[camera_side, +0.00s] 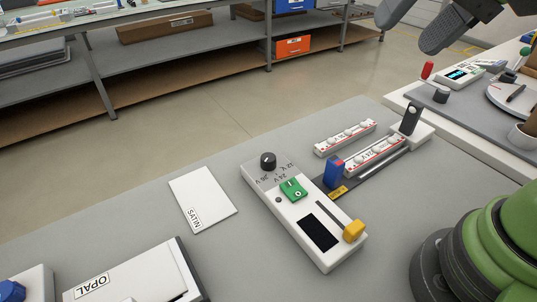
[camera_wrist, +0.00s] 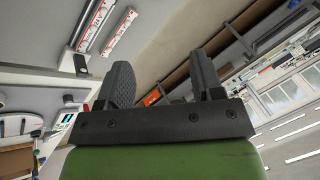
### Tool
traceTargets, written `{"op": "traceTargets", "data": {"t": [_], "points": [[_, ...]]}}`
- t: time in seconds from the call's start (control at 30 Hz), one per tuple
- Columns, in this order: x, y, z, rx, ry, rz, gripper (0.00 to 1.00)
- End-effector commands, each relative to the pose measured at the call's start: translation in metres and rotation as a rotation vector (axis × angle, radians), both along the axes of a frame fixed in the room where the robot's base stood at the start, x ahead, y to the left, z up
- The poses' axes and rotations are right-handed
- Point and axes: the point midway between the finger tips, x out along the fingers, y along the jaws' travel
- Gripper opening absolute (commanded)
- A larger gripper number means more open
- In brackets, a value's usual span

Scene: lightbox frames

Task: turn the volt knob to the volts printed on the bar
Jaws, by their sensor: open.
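The volt knob (camera_side: 268,161) is a black round knob at the far end of a white control box (camera_side: 285,229). Printed volt marks lie beside it; 12 V and 24 V are among them. Its pointer is too small to read. One light bar (camera_side: 375,155) lies in a dark fixture right of the box; its print looks like 24V but is small. A second bar (camera_side: 340,138) lies behind it. Both bars show in the wrist view, the nearer one at its top left (camera_wrist: 90,28). My gripper (camera_side: 404,37) is open and empty, high at top right, well away from the knob; its fingers (camera_wrist: 162,72) show apart.
The box carries a green switch (camera_side: 293,189), a dark screen (camera_side: 320,232) and a yellow slider knob (camera_side: 354,231). A blue block (camera_side: 333,172) and a black upright clamp (camera_side: 411,118) flank the bar.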

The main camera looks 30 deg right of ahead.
Motion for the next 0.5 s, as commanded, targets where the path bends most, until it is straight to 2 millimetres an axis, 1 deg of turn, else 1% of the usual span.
{"op": "traceTargets", "data": {"t": [0.03, 0.1, 0.17, 0.2, 0.27, 0.3, 0.37, 0.4, 0.47, 0.5], "points": [[0.018, 0.005, -0.005, 0.012, 0.05, -0.035, 0.61], [0.041, 0.011, -0.013, 0.03, 0.109, -0.096, 0.61], [0.06, 0.018, -0.023, 0.04, 0.16, -0.15, 0.61], [0.073, 0.022, -0.031, 0.045, 0.191, -0.188, 0.61], [0.091, 0.03, -0.046, 0.049, 0.238, -0.244, 0.61], [0.102, 0.035, -0.057, 0.05, 0.269, -0.283, 0.61], [0.118, 0.043, -0.076, 0.048, 0.31, -0.341, 0.61], [0.127, 0.048, -0.089, 0.046, 0.338, -0.38, 0.61], [0.139, 0.056, -0.11, 0.04, 0.374, -0.437, 0.61], [0.145, 0.061, -0.123, 0.034, 0.395, -0.472, 0.61]]}}
